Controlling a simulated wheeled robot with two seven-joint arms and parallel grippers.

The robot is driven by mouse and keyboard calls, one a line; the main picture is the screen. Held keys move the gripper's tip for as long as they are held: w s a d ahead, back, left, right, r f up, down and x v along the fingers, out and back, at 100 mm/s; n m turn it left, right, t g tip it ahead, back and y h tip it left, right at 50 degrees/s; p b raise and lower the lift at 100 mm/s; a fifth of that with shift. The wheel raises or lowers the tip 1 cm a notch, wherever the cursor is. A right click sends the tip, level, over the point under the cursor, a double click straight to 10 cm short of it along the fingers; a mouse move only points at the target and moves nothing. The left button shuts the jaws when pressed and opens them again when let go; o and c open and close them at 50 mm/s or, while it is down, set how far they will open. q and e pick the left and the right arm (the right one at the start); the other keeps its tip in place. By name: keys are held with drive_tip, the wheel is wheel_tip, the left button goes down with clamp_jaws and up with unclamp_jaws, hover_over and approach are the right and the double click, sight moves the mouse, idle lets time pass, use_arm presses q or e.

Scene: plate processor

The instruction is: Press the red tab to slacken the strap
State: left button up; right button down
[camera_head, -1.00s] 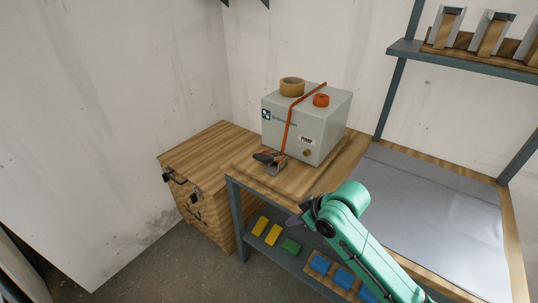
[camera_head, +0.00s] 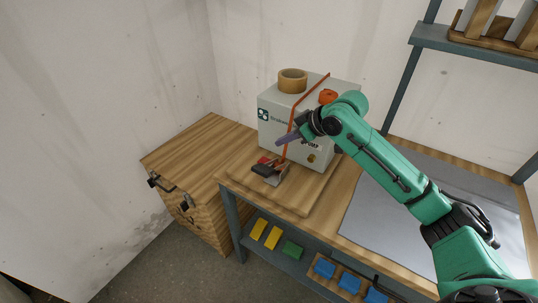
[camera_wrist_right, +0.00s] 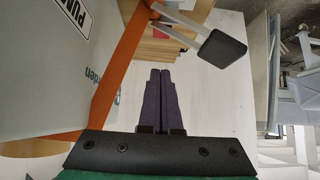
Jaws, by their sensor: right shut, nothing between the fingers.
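A grey box-shaped machine (camera_head: 273,124) stands on the wooden bench with an orange strap (camera_head: 313,87) over it. The strap runs down the front to a metal buckle (camera_head: 278,178) with a dark handle (camera_head: 263,170). A small red tab (camera_head: 263,160) shows at the buckle's back left. My right gripper (camera_head: 279,141) is shut and empty, above the buckle and in front of the machine. In the right wrist view its fingers (camera_wrist_right: 160,72) lie together beside the strap (camera_wrist_right: 122,75), with the black-ended handle (camera_wrist_right: 222,48) to the right. My left gripper is not in view.
A tape roll (camera_head: 293,80) and an orange knob (camera_head: 328,96) sit on top of the machine. A wooden chest (camera_head: 190,160) stands to the left. A grey mat (camera_head: 380,215) covers the right bench. Yellow, green and blue blocks lie on the shelf below.

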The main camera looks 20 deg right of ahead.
sight(262, 159)
drive_tip(key=x, duration=0.3)
drive_tip(key=f+p+x, duration=0.1)
drive_tip(key=x, duration=0.2)
drive_tip(key=s+d+x, duration=0.1)
drive_tip(key=x, duration=0.2)
drive_tip(key=shift+a+f+p, duration=0.1)
drive_tip(key=shift+f+p, duration=0.15)
drive_tip(key=shift+p, duration=0.1)
drive_tip(key=shift+s+f, duration=0.1)
drive_tip(key=shift+f, duration=0.3)
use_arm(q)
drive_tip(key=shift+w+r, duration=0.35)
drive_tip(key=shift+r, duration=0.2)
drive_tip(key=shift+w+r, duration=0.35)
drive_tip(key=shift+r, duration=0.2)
